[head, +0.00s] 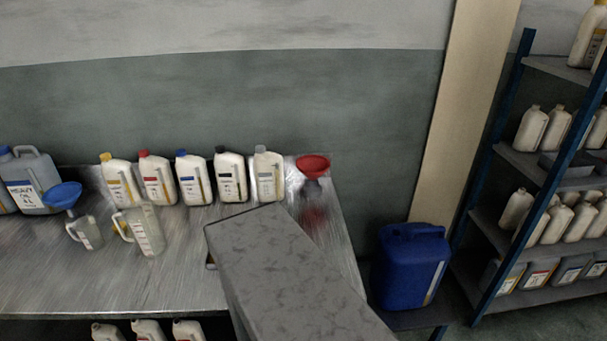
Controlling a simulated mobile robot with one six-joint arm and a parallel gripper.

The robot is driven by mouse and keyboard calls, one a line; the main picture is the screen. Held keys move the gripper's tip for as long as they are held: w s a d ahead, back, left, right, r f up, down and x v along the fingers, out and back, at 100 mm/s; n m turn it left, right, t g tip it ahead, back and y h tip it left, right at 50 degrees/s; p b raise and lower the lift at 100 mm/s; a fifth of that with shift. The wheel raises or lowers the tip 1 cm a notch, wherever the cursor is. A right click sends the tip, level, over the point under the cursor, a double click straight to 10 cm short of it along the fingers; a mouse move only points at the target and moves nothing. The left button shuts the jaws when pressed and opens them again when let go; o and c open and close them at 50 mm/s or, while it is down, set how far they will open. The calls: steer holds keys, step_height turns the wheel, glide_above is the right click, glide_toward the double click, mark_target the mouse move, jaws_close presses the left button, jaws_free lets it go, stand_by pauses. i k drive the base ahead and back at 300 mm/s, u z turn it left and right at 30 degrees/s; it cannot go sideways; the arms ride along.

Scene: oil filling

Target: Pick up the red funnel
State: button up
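The red funnel (312,163) is at the right end of the metal table (110,285), near the back edge. Its wide red mouth faces up, and a dark, narrow part shows just below it. A blurred red reflection lies on the shiny tabletop under it. I cannot tell what holds the funnel upright. My gripper is not in view. A large grey part, which seems to be my arm, crosses the lower middle and hides some of the table in front of the funnel.
Several white bottles (193,180) with coloured caps stand in a row left of the funnel. A blue funnel (63,194), clear jugs (146,232) and a grey canister (30,182) are farther left. A blue canister (410,268) stands right of the table, before a stocked shelf rack (500,219).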

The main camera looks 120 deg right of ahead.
mark_target(312, 166)
steer(key=z, duration=4.05)
steer(key=i, duration=0.1)
steer(key=u, duration=2.7)
steer(key=k, duration=0.15)
steer(key=z, duration=2.1)
steer(key=k, duration=0.3)
steer(key=z, duration=0.95)
